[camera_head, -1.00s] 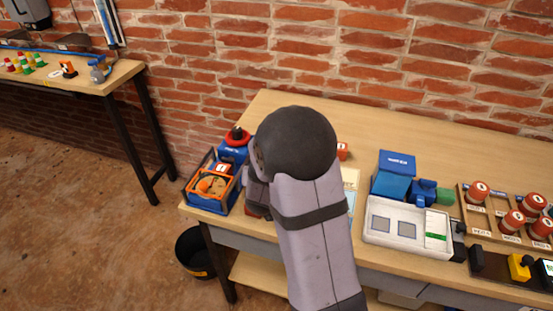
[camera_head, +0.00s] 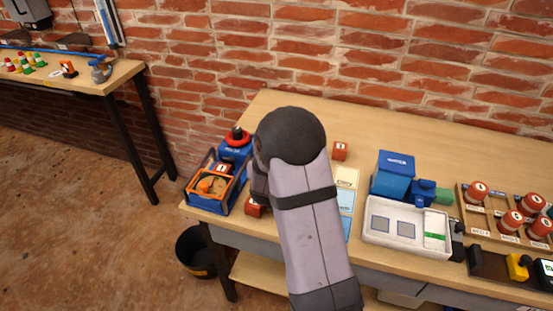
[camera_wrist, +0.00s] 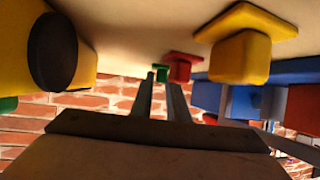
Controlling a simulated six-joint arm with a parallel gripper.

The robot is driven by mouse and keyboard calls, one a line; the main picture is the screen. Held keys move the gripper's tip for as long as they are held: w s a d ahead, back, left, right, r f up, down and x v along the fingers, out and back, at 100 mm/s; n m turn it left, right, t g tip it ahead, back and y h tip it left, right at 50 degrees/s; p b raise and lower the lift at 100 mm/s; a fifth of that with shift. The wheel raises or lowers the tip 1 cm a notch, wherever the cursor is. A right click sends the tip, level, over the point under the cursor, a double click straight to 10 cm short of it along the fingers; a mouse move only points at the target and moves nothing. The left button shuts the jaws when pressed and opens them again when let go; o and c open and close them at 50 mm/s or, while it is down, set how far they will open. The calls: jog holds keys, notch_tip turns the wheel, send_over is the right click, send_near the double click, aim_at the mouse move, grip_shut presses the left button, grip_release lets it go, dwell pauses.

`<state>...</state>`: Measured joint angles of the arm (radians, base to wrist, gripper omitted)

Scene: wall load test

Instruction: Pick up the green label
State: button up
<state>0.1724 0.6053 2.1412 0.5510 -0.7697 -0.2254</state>
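In the head view, a small green strip (camera_head: 435,237), possibly the green label, lies in the right compartment of a white tray (camera_head: 395,246). My arm stands left of the tray and hides my gripper there. In the wrist view, the two fingers of my gripper (camera_wrist: 161,80) are apart, with brick wall showing between them. A small green piece (camera_wrist: 160,92) appears beyond the gap; I cannot tell what it is or that the fingers touch it. This view looks upside down, with the pale tabletop along the top.
Blue boxes (camera_head: 393,176) and a green cylinder (camera_head: 443,196) stand behind the tray. A rack with red knobs (camera_head: 477,191) is at right. An orange-rimmed blue bin (camera_head: 210,205) is at left. Yellow pieces (camera_wrist: 240,57) are close in the wrist view.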

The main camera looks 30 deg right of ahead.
grip_shut()
jog(key=shift+r, duration=0.1)
jog(key=a+r+n+t+y+p, duration=0.1)
jog(key=a+r, duration=0.2)
jog(key=r, duration=0.3)
jog(key=w+a+r+n+y+p, duration=0.1)
jog(key=a+r+p, duration=0.15)
jog(key=r, duration=0.45)
jog(key=a+r+n+t+y, duration=0.1)
jog(key=a+r, duration=0.2)
jog(key=r, duration=0.3)
jog(key=n+y, duration=0.4)
jog(key=y, duration=0.1)
send_over(224, 173)
notch_tip(224, 173, down, 3)
jog(key=shift+f+h+p, duration=0.1)
jog(key=shift+h+p, duration=0.2)
jog(key=shift+f, duration=0.1)
jog(key=shift+f, duration=4.9)
